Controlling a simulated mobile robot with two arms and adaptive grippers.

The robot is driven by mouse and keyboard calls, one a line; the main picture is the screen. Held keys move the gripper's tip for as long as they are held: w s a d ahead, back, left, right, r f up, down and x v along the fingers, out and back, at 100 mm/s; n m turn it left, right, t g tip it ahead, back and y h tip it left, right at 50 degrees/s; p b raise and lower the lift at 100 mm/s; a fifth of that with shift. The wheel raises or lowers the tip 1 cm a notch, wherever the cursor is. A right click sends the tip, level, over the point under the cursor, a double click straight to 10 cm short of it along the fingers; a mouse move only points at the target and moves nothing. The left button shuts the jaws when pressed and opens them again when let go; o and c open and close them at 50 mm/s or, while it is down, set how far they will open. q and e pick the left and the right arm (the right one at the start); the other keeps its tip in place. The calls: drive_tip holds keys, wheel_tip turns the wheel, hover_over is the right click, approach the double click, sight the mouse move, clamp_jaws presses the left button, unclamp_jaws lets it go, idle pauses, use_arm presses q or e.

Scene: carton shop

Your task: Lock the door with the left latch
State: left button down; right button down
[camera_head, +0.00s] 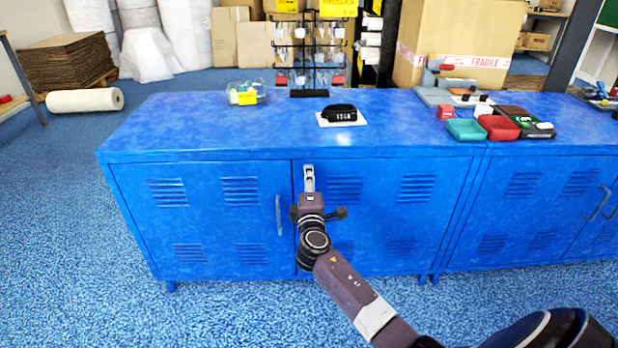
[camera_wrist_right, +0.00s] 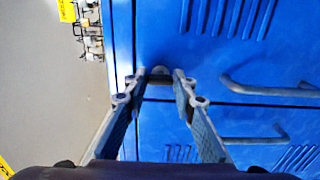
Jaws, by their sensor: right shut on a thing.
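The blue cabinet's left door (camera_head: 200,215) and the door beside it (camera_head: 410,215) look closed, flush with the front. My right gripper (camera_head: 308,172) is raised at the top of the front, just right of the seam between them. In the right wrist view its two fingers (camera_wrist_right: 160,76) close around a small grey latch (camera_wrist_right: 158,71) by the door seam. The fingers hide much of the latch, and its turn angle cannot be told. The left door's handle (camera_head: 278,215) shows left of my arm; two bar handles, one of them (camera_wrist_right: 270,89), show in the wrist view. My left gripper is out of view.
The cabinet top (camera_head: 230,125) carries a black item on a white sheet (camera_head: 342,116), a clear container (camera_head: 246,93), a wire rack (camera_head: 309,50) and several coloured trays (camera_head: 500,128). A second cabinet (camera_head: 540,205) adjoins on the right. The floor in front is clear.

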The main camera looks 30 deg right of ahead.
idle(0.3)
drive_tip(key=c, duration=1.6)
unclamp_jaws()
drive_tip(key=shift+a, duration=0.1)
drive_tip(key=v, duration=1.2)
drive_tip(key=shift+s+f, duration=0.1)
